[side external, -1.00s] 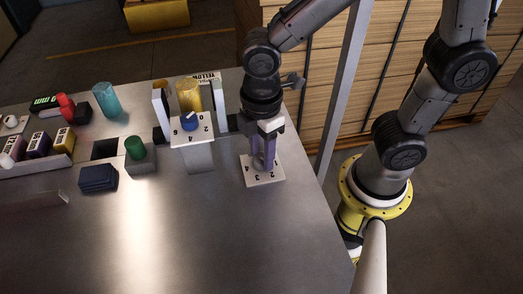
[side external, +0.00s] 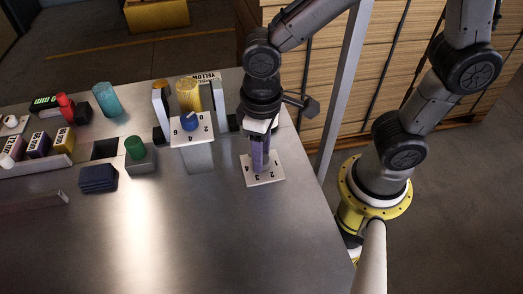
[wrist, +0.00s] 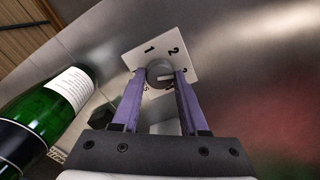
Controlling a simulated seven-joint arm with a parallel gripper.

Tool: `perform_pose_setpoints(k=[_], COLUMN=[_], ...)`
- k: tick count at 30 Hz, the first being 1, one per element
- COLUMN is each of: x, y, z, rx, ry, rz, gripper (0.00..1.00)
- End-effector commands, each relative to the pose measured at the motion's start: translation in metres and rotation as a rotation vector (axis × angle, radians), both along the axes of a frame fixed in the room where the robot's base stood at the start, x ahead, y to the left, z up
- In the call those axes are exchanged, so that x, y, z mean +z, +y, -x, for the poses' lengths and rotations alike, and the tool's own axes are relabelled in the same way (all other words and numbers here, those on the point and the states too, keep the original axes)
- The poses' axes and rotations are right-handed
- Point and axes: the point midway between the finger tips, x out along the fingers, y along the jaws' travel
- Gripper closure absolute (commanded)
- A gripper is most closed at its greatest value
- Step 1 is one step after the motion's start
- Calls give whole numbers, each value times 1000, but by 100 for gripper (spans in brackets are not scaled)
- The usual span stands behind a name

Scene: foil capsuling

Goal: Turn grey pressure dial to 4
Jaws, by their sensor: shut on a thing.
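The grey pressure dial (wrist: 159,71) sits on a white plate (wrist: 190,63) with black numbers. In the wrist view, 1 and 2 read clearly at the top, and a number on the right is partly covered by a finger. A pale line shows on the dial's face, but which number it points at is hard to tell. My gripper (wrist: 160,80), with purple fingers, is shut on the dial, one finger on each side. In the side view the fingers (side external: 258,168) reach down to the plate (side external: 274,175) and hide the dial.
A blue dial (side external: 190,118) on a numbered white plate stands left of my gripper, with a yellow cylinder (side external: 189,94) behind. A green knob (side external: 135,147) and dark blue stack (side external: 98,178) are further left. A green bottle (wrist: 45,105) shows in the wrist view. The front table is clear.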

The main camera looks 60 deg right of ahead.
Motion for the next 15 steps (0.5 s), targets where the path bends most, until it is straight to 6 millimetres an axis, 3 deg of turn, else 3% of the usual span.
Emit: perform_pose_setpoints(k=[15], x=[2], y=[0], z=[-1], rx=[-489], ry=[-3], rz=[-1], gripper=[100])
